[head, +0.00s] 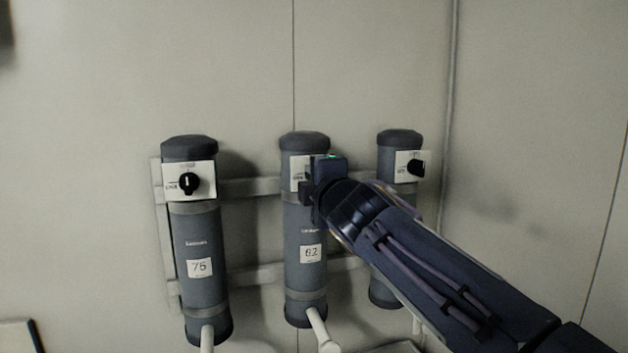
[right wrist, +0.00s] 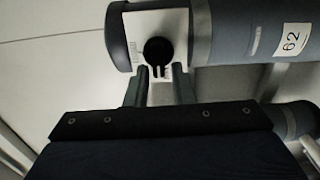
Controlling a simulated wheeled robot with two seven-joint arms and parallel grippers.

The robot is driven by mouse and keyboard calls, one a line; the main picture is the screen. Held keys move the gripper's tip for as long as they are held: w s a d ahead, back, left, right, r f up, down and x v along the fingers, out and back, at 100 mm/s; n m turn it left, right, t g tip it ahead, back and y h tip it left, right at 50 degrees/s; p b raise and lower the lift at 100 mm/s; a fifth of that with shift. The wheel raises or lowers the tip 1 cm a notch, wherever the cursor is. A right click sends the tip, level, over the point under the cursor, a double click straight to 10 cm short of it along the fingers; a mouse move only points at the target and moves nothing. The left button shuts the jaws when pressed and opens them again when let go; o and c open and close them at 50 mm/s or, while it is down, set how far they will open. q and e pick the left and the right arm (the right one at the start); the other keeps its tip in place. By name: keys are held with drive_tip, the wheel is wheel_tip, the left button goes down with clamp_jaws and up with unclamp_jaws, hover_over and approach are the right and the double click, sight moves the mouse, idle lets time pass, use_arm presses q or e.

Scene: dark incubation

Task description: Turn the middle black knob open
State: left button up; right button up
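The middle grey cylinder (head: 306,270), labelled 62, is mounted on the wall between two similar ones. Its black knob (right wrist: 158,51) sits on a white plate (right wrist: 138,28) in the right wrist view; in the head view my right gripper hides it. My right gripper (right wrist: 160,72) is open in front of the plate. Its two fingers stand apart, one on each side of the knob's lower end, with gaps showing. In the head view the right gripper (head: 309,190) covers part of the middle plate. My left gripper is in neither view.
The left cylinder (head: 196,240), labelled 75, has a black knob (head: 188,183) with an upright grip. The right cylinder (head: 399,145) has a black knob (head: 416,168) and is partly behind my arm. Pale rails (head: 252,187) run behind them. The wall above is clear.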

drive_tip(key=shift+o, duration=0.9)
drive_tip(key=b+v, duration=0.4)
drive_tip(key=v, duration=0.3)
drive_tip(key=shift+s+d, duration=0.15)
drive_tip(key=shift+s, duration=0.2)
